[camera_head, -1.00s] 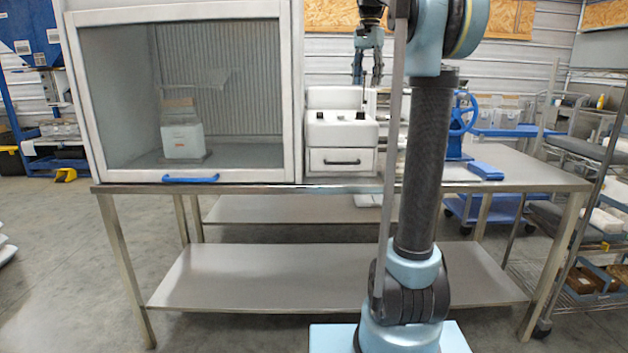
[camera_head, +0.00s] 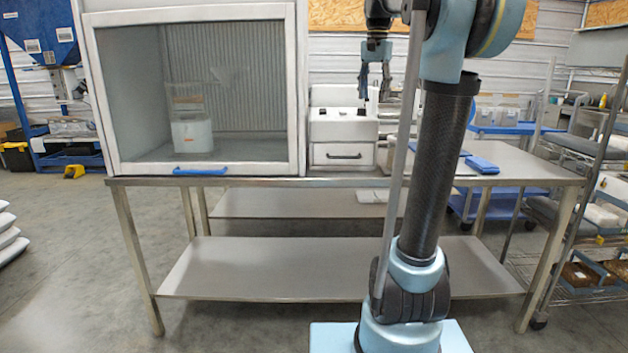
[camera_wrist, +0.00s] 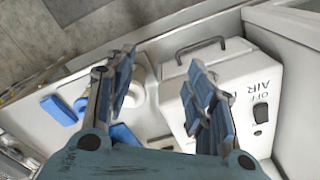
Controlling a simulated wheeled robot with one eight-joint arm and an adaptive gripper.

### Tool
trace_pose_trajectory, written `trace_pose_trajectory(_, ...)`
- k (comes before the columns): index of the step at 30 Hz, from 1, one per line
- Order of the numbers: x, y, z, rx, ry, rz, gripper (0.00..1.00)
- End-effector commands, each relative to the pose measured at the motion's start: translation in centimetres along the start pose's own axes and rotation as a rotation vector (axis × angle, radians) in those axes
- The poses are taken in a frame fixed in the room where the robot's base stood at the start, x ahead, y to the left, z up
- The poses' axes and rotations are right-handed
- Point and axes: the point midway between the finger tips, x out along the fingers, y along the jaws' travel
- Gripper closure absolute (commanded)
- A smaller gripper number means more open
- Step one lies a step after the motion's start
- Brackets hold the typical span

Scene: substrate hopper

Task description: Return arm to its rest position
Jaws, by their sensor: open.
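My gripper (camera_head: 375,80) hangs above the steel table, over the white switch box (camera_head: 342,130), in the head view. In the wrist view my gripper (camera_wrist: 160,95) has its two blue fingers spread wide with nothing between them. The white box (camera_wrist: 225,70), with its black handle and a switch marked OFF and AIR, lies below the right finger. My arm rises from its pale blue base in front of the table, with the upper link bent toward it.
A glass-fronted cabinet (camera_head: 190,90) with a blue handle stands at left on the steel table (camera_head: 240,182). Blue items (camera_head: 482,164) lie on the right part of the table. A wire rack (camera_head: 590,200) stands at right. White sacks (camera_head: 8,238) lie at the left edge.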

Motion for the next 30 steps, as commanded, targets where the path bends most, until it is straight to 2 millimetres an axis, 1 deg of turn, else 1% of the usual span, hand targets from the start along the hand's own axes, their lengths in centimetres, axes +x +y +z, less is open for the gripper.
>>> trace_pose_trajectory(5, 3.5, 2.2, 3.2, -0.077, 0.017, -0.011, 0.51)
trace_pose_trajectory(14, 12.1, 6.9, 9.6, -0.241, 0.054, -0.029, 0.51)
trace_pose_trajectory(23, 22.3, 11.7, 16.2, -0.401, 0.094, -0.041, 0.51)
trace_pose_trajectory(24, 23.8, 12.3, 17.0, -0.423, 0.100, -0.042, 0.51)
trace_pose_trajectory(26, 26.1, 13.2, 18.3, -0.455, 0.109, -0.044, 0.51)
trace_pose_trajectory(27, 27.6, 13.8, 19.1, -0.476, 0.115, -0.045, 0.51)
trace_pose_trajectory(29, 29.9, 14.8, 20.4, -0.507, 0.123, -0.046, 0.51)
trace_pose_trajectory(30, 31.4, 15.3, 21.2, -0.527, 0.129, -0.046, 0.51)
